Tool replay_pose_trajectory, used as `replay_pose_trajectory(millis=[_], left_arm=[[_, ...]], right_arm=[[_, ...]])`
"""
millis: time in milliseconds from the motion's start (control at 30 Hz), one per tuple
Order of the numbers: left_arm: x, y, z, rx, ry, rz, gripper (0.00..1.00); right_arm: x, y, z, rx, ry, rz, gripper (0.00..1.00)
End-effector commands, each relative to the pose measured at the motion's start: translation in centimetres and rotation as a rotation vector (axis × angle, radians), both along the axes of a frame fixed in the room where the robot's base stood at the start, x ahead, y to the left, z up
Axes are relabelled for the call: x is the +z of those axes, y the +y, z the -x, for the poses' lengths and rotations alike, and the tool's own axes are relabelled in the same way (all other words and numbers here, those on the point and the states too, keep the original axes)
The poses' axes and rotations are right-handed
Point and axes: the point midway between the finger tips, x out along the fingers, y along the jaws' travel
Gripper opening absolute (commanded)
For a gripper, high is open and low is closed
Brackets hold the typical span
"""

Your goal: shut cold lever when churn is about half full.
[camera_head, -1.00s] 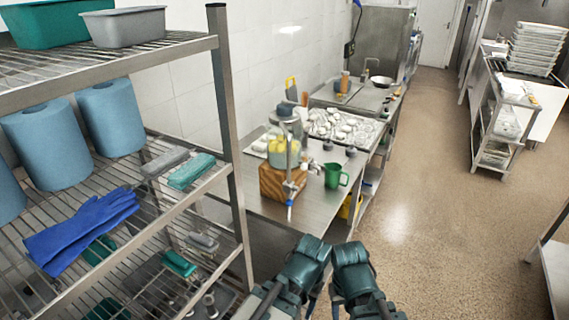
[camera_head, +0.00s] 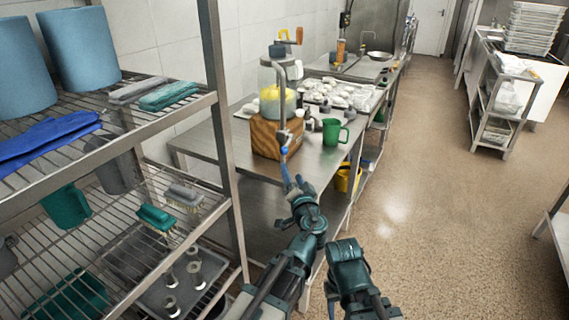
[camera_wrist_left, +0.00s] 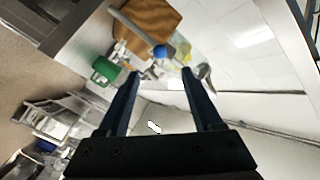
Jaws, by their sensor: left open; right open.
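The churn (camera_head: 278,80) is a clear jar with a crank on top, on a wooden block (camera_head: 262,136) on the steel counter. Yellow material shows in its lower part; the exact fill level is unclear. A steel pipe stands in front with a blue-ended lever (camera_head: 285,150) low on it; the blue end also shows in the left wrist view (camera_wrist_left: 160,52). My left gripper (camera_head: 288,172) is open just below and in front of that lever; in the wrist view its empty fingers (camera_wrist_left: 159,76) stand apart either side of the blue end. My right gripper (camera_head: 332,292) hangs low, mostly hidden by its wrist.
A green jug (camera_head: 333,132) stands right of the block. A tray (camera_head: 345,97) of pale items is behind. A wire shelf rack (camera_head: 222,130) is close on the left. The floor (camera_head: 430,210) to the right is clear.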

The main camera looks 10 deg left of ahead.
Motion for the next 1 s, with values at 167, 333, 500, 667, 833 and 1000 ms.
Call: replay_pose_trajectory(millis=[167,333,500,667,833,1000], left_arm=[[0.1,-0.2,-0.2,-0.012,-0.009,-0.009,0.67],[0.1,0.2,-1.7,-0.008,-0.009,-0.009,0.67],[0.1,1.4,-4.8,-0.008,-0.008,-0.009,0.67],[0.1,2.7,-8.0,-0.008,-0.008,-0.009,0.67],[0.1,3.7,-10.6,-0.008,-0.008,-0.009,0.67],[0.1,4.4,-12.3,-0.008,-0.007,-0.008,0.67]], right_arm=[[-0.1,0.0,0.0,0.0,0.0,0.0,0.5],[-0.1,0.0,0.0,0.0,0.0,0.0,0.5],[-0.1,0.0,0.0,0.0,0.0,0.0,0.5],[-0.1,0.0,0.0,0.0,0.0,0.0,0.5],[-0.1,0.0,0.0,0.0,0.0,0.0,0.5],[-0.1,0.0,0.0,0.0,0.0,0.0,0.5]])
